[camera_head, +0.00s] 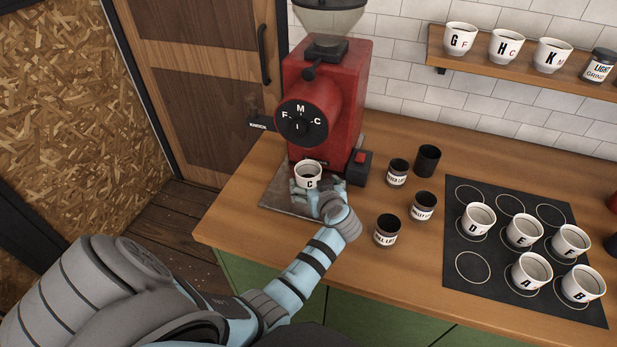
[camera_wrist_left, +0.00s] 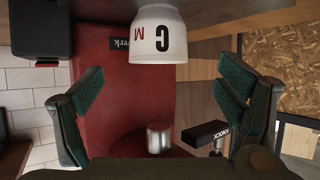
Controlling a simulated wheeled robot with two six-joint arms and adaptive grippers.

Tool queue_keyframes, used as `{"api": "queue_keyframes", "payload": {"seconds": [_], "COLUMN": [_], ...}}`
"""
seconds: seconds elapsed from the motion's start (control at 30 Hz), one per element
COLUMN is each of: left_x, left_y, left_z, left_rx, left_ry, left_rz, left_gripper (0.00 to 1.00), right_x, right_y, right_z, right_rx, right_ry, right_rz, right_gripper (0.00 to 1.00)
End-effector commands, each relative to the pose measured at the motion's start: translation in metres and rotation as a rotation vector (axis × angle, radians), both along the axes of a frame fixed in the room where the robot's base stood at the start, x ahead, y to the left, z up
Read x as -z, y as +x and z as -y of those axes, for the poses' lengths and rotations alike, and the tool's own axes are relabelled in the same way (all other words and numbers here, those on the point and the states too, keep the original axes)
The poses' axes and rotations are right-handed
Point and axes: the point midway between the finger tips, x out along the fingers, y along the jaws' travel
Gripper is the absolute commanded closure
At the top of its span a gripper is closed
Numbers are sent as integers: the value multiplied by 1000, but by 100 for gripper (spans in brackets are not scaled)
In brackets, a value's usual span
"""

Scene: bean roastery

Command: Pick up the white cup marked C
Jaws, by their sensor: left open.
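The white cup marked C (camera_head: 308,173) stands upright on the metal plate (camera_head: 277,193) at the foot of the red grinder (camera_head: 320,105). My left gripper (camera_head: 319,192) is at the near side of the cup, partly hiding its lower part. In the left wrist view, my left gripper (camera_wrist_left: 162,110) is open, with its two fingers wide apart. There the cup (camera_wrist_left: 158,38) appears upside down at the top, beyond and between the fingers, with a black C and a red M on it. No contact with the fingers shows. My right gripper is not in view.
The grinder rises behind the cup, with a knock arm (camera_head: 262,126) at its left. Several dark labelled tins, one being this tin (camera_head: 387,231), stand to the right. Further right, a black mat (camera_head: 473,268) holds several white lettered cups. A wall shelf (camera_head: 480,66) holds more.

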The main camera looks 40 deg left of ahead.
Motion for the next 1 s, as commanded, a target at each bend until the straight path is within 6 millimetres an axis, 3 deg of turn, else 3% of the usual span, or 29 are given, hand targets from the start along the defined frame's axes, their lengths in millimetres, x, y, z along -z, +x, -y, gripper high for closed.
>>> {"api": "queue_keyframes", "payload": {"seconds": [0.03,0.27,0.43,0.7,1.0], "left_x": [14,26,39,36,36], "left_y": [7,26,46,49,49], "left_z": [-10,-34,-57,-62,-62], "left_rx": [-2,0,-1,0,0], "left_ry": [2,1,-1,-2,-2], "left_rz": [1,-1,-1,-2,-3], "left_gripper": [13,13,13,15,63], "right_x": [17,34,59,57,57], "right_y": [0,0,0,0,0], "right_z": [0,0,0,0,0], "right_rx": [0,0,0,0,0], "right_ry": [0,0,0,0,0], "right_rz": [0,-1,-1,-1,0], "right_gripper": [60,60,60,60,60]}}
